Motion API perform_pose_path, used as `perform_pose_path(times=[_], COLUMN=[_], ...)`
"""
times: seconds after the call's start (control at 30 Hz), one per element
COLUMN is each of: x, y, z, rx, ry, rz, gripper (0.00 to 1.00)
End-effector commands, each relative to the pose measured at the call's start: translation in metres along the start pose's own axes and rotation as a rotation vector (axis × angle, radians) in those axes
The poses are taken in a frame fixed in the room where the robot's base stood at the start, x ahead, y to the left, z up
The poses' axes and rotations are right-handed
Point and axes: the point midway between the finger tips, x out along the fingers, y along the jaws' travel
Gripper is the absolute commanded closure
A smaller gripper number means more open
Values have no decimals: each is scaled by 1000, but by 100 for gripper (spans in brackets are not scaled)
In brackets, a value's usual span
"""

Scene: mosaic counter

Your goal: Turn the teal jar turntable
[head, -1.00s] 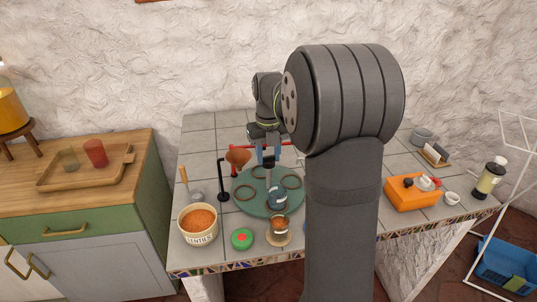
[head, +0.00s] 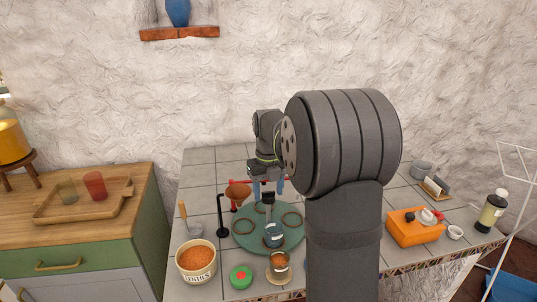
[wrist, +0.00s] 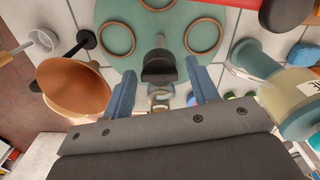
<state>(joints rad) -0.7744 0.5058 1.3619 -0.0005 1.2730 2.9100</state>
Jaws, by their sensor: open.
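The teal turntable (head: 290,240) is a round disc on the tiled counter with thin brown rings on top; it also shows in the wrist view (wrist: 150,22). A jar with a dark teal label (head: 273,237) stands on its near side. A dark knob on a post (head: 268,199) rises at the middle; in the wrist view the dark knob (wrist: 158,68) appears between my fingers. My gripper (head: 267,188) is open, its blue fingers apart on either side of the knob in the wrist view (wrist: 161,88). I cannot tell whether either finger touches it.
An orange funnel (head: 238,191) and a black stand (head: 221,222) are close on the left. A lentil tub (head: 197,260), a green lid (head: 241,276) and an orange-filled jar (head: 279,263) stand in front. An orange box (head: 415,228) is to the right. My arm hides part of the counter.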

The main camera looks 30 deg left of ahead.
Motion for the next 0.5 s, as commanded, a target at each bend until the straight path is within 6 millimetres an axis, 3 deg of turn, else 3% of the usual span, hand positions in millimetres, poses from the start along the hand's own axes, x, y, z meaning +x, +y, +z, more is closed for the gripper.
perform_pose_path(times=[0.5], x=[0], y=[0], z=[0], rx=[-505], ry=[1], rz=[1], gripper=[42])
